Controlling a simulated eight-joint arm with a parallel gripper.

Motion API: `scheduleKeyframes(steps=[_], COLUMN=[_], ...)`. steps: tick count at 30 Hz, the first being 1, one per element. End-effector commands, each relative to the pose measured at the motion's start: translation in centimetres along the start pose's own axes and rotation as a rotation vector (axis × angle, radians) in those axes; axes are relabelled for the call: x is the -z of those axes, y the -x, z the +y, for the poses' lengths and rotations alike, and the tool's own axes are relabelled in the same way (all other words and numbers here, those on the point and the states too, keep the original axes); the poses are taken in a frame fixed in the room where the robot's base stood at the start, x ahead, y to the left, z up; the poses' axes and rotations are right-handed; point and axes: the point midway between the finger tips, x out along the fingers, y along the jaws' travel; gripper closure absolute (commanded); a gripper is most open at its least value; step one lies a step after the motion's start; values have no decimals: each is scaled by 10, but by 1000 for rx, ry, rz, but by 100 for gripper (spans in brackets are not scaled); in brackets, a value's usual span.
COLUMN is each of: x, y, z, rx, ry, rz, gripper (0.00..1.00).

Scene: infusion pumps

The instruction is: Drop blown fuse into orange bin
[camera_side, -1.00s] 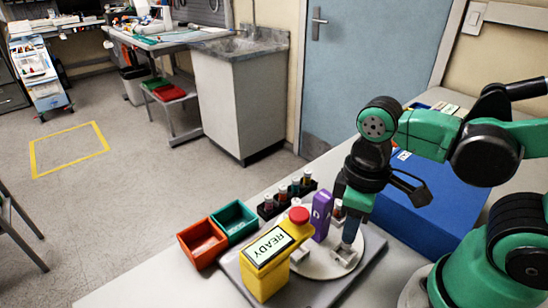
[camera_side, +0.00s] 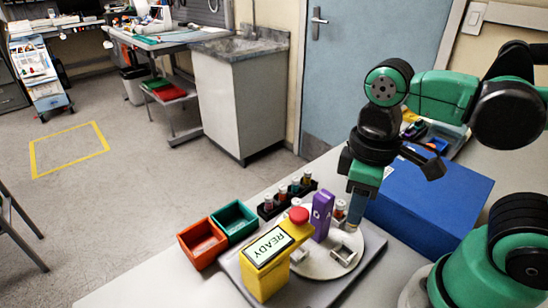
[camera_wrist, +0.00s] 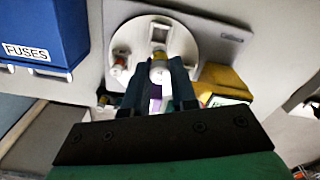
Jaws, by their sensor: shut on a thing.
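My gripper (camera_side: 355,215) is above the right part of the round pale disc (camera_side: 318,268). In the wrist view its fingers are shut on a fuse (camera_wrist: 160,72) with a pale body and a yellowish band. In the side view the fingers hide the held fuse. A second fuse (camera_side: 339,209) stands beside the fingers; it also shows in the wrist view (camera_wrist: 118,66). An empty-looking holder (camera_side: 343,256) sits on the disc below my gripper. The orange bin (camera_side: 202,245) stands at the left of the work table, well away from my gripper.
A teal bin (camera_side: 235,221) adjoins the orange bin. A yellow unit (camera_side: 266,279) with a READY screen and red button stands in front, beside a purple block (camera_side: 322,216). A black rack (camera_side: 268,210) holds several fuses. A blue FUSES box (camera_side: 430,200) lies behind.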

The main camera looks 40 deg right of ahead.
Motion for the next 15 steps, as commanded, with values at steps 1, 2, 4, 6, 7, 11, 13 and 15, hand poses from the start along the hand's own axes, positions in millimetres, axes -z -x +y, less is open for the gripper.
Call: scheduleKeyframes(steps=[1,2,4,6,7,11,13,15], x=[0,0,0,0,0,0,0,8], y=[3,5,15,28,35,69,88,99], z=[0,0,0,0,0,0,0,0], rx=[0,0,0,0,0,0,0,0], ry=[0,0,0,0,0,0,0,2], rz=[0,0,0,0,0,0,0,0], gripper=[100,100,100,100,100,100,100,100])
